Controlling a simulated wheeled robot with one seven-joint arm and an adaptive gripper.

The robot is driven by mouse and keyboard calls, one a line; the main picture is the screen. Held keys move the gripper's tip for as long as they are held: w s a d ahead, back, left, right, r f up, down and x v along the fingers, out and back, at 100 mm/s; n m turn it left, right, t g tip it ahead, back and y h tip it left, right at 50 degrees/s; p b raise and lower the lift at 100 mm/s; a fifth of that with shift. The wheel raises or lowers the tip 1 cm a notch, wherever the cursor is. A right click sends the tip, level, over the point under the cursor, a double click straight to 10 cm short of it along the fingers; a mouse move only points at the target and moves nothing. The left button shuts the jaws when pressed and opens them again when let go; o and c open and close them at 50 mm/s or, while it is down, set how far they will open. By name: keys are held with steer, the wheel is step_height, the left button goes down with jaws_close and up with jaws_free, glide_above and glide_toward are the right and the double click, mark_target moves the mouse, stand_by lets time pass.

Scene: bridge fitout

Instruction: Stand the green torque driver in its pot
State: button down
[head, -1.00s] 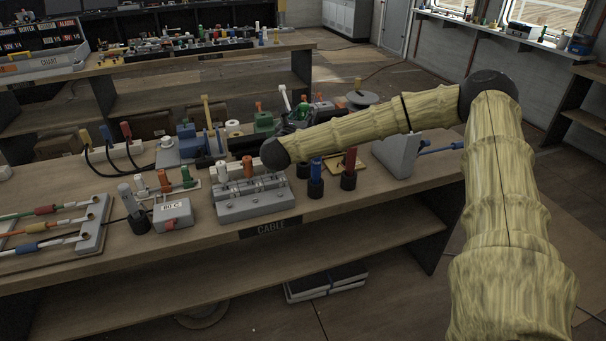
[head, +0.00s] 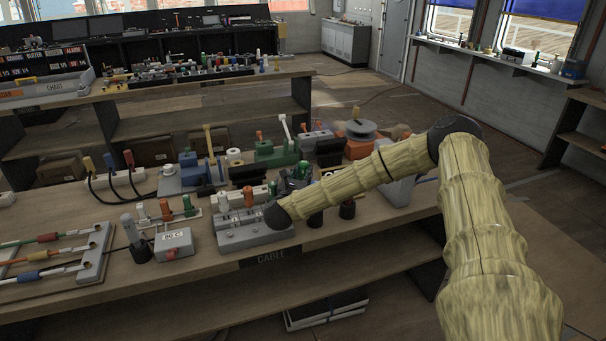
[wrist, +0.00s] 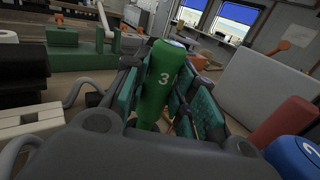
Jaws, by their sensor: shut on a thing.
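My gripper (head: 292,184) is over the near bench, behind the grey clamp block and partly hidden by my own arm. In the wrist view, my gripper (wrist: 168,100) is shut on the green torque driver (wrist: 158,85), a green cylinder marked 3. The driver stands roughly upright between the teal finger pads. A blue driver (wrist: 303,155) marked 2 and a red one (wrist: 285,122) stand to the right. In the head view, two black pots (head: 347,210) show below my forearm. I cannot make out the green driver's own pot.
The grey clamp block (head: 255,236) with white and orange cylinders is just in front of my gripper. A green device (head: 275,155) with a lever and an orange-based reel (head: 360,148) stand behind. A grey box (head: 398,190) stands to the right. Bare wood shows along the front edge.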

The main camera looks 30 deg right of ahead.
steer(key=shift+f, duration=0.4)
steer(key=c, duration=1.2)
jaws_free()
steer(key=shift+o, duration=0.2)
steer(key=shift+s+a, duration=0.2)
steer(key=b+v, duration=0.4)
steer(key=v, duration=0.7)
steer(key=shift+s+a, duration=0.2)
steer(key=shift+a, duration=0.05)
steer(key=shift+s, duration=0.1)
